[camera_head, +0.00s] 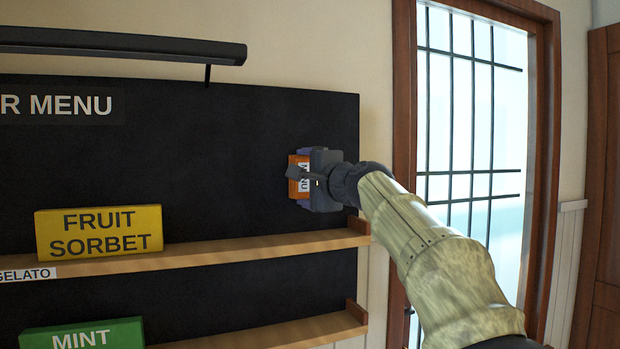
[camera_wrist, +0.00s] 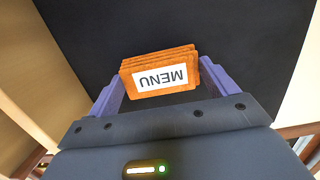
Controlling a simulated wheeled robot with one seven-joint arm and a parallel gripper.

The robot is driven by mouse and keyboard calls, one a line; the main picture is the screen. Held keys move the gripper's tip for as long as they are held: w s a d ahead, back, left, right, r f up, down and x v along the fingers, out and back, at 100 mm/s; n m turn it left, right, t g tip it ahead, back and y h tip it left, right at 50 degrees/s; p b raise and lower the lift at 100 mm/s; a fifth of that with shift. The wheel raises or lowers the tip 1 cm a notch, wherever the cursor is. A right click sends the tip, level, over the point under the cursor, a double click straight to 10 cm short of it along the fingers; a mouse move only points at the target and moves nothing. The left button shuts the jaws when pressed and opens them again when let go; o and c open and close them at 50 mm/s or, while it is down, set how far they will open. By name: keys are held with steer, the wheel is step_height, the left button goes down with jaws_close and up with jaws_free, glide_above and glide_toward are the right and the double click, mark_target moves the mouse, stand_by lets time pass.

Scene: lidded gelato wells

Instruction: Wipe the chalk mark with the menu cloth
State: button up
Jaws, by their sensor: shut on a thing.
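The menu cloth (camera_head: 297,186) is an orange folded block with a white label reading MENU. My gripper (camera_head: 304,177) is shut on it, in front of the right part of the black menu board (camera_head: 200,130). In the wrist view the cloth (camera_wrist: 160,58) sits between the two purple fingers of my gripper (camera_wrist: 160,82), with the board (camera_wrist: 240,30) behind it. I cannot tell whether the cloth touches the board. No chalk mark is visible in either view; part of the board is hidden behind my gripper and arm.
A wooden shelf (camera_head: 220,251) below my gripper holds a yellow FRUIT SORBET sign (camera_head: 99,231). A lower shelf (camera_head: 290,331) has a green MINT sign (camera_head: 82,336). A black lamp bar (camera_head: 120,45) hangs above the board. A wood-framed glazed door (camera_head: 470,100) is at right.

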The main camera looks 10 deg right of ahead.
steer(key=shift+s+a+p, duration=0.15)
steer(key=shift+s+a, duration=0.05)
steer(key=shift+a, duration=0.5)
steer(key=shift+s+a+p, duration=0.15)
steer(key=shift+a, duration=0.5)
steer(key=shift+a, duration=0.15)
steer(key=shift+s+a+p, duration=0.25)
steer(key=shift+a+p, duration=0.05)
steer(key=shift+a, duration=0.5)
steer(key=shift+s+a+p, duration=0.25)
steer(key=shift+a+p, duration=0.05)
steer(key=shift+a, duration=0.45)
steer(key=shift+a, duration=0.1)
steer(key=shift+s+a+r+p, duration=0.1)
steer(key=shift+s+a+p, duration=0.1)
steer(key=shift+a+p, duration=0.3)
steer(key=shift+s+a+p, duration=0.15)
steer(key=shift+a+p, duration=0.1)
steer(key=shift+a, duration=0.35)
steer(key=shift+s+a, duration=0.15)
steer(key=shift+a, duration=0.35)
